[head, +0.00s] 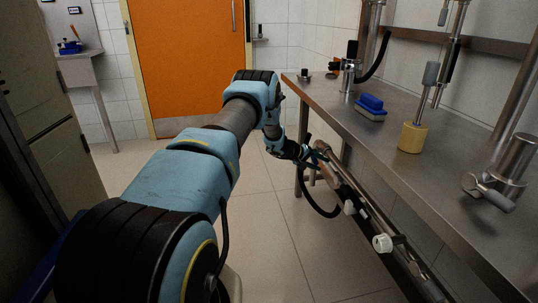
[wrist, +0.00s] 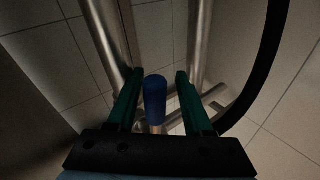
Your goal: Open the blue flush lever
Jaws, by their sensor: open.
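The blue flush lever (wrist: 155,100) shows in the wrist view as a dark blue rounded grip between my gripper's two green fingers. My gripper (wrist: 158,78) is open, with a gap on each side of the lever and no visible contact. In the head view my gripper (head: 316,158) is at the end of my stretched-out arm, by the metal pipework below the left end of the steel table. I cannot make out the lever there.
The steel table (head: 420,165) runs along the right and carries a blue-topped brush (head: 370,106), a yellow block (head: 412,138) and metal fittings. Pipework with white knobs (head: 382,243) runs below its edge. A black hose (wrist: 268,75) curves right of my gripper. The tiled floor (head: 260,240) is clear.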

